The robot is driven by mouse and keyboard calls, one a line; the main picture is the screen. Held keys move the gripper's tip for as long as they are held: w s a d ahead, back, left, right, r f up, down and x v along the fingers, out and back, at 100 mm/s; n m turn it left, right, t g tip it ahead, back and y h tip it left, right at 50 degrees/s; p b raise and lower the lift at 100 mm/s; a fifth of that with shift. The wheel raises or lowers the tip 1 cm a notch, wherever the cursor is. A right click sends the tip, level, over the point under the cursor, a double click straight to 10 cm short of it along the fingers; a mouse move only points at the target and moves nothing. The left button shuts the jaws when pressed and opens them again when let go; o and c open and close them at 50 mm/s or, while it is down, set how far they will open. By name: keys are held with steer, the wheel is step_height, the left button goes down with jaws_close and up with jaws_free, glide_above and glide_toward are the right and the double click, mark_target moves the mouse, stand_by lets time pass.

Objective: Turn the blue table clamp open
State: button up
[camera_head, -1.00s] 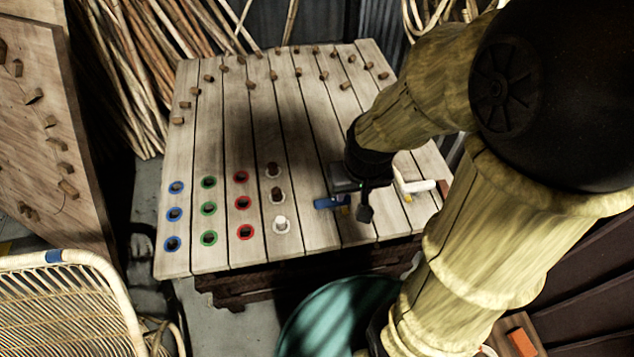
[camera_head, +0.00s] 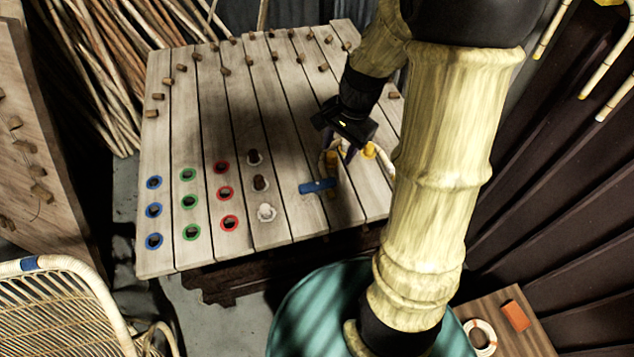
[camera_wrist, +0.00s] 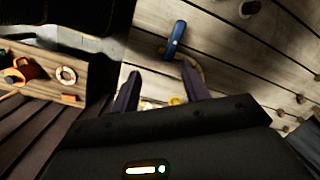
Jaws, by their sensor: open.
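The blue table clamp (camera_head: 317,187) has a blue handle lying roughly left to right near the table's front right. In the wrist view the blue handle (camera_wrist: 176,38) is beyond my fingertips, at the upper middle. My gripper (camera_head: 345,150) is open, just behind and right of the blue handle in the head view, and holds nothing. In the wrist view its two dark fingers (camera_wrist: 158,80) are spread apart, with a yellow part (camera_wrist: 178,100) of something showing between them. A second clamp with a white handle is largely hidden by my arm and gripper.
The plank table (camera_head: 210,110) carries wooden pegs along its back and blue, green and red ringed holes (camera_head: 154,211) at left. A teal round object (camera_head: 310,310) is in front. A side table (camera_head: 500,300) stands right.

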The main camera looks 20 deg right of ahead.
steer(key=w+d+f+m+y+b, duration=0.1)
steer(key=w+d+f+m+y, duration=0.1)
steer(key=w+m, duration=0.3)
steer(key=shift+d+f+m+y, duration=0.3)
steer(key=shift+d+f+m, duration=0.25)
steer(key=shift+d+m, duration=0.25)
steer(key=shift+f, duration=0.1)
glide_toward(317, 182)
steer(key=x, duration=0.9)
steer(key=shift+s, duration=0.2)
steer(key=shift+c, duration=0.3)
steer(key=shift+w, duration=0.1)
steer(key=c, duration=0.9)
